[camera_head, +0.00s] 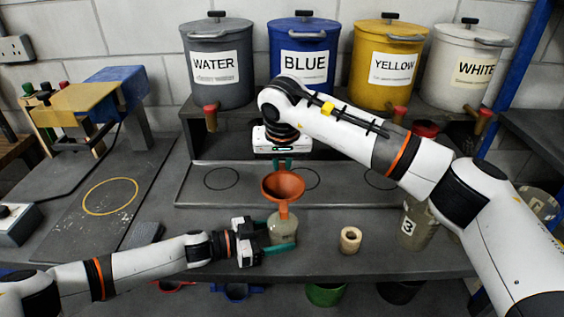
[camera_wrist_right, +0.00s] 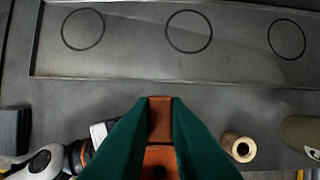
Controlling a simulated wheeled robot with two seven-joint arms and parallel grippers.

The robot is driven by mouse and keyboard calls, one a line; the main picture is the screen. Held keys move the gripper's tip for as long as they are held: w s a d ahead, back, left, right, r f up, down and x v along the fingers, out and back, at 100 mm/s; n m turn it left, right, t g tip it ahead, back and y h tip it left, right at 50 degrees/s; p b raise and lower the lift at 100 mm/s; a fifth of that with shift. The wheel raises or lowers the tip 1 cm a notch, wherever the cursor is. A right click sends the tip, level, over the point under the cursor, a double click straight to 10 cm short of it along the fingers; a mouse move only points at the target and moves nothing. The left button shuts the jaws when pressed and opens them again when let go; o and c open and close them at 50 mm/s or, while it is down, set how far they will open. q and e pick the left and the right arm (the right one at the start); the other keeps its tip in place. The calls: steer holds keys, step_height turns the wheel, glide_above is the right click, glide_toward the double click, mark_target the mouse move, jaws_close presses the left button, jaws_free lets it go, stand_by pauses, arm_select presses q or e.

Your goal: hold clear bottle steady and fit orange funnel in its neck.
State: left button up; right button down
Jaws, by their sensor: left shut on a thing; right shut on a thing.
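The orange funnel (camera_head: 283,187) is upright, with its stem over the neck of the clear bottle (camera_head: 282,230) on the bench. The head view does not show clearly how deep the stem sits. My left gripper (camera_head: 281,247) is shut on the bottle's body from the left side. My right gripper (camera_head: 282,165) points down from above and is shut on the funnel's rim. In the right wrist view the green fingers pinch the orange funnel wall (camera_wrist_right: 159,120); the bottle is hidden there.
A tan roll (camera_head: 350,240) and a container marked 3 (camera_head: 416,226) stand to the right. A shallow tray (camera_head: 338,183) with ring marks lies behind. Water, blue, yellow and white tubs (camera_head: 301,58) stand on the shelf at the back. The bench's front edge is close.

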mark_target(282, 180)
steer(key=shift+f, duration=1.6)
stand_by(1.0)
steer(key=shift+f, duration=0.7)
steer(key=c, duration=1.3)
jaws_free()
steer(key=shift+v, duration=4.05)
arm_select(q)
steer(key=o, duration=0.8)
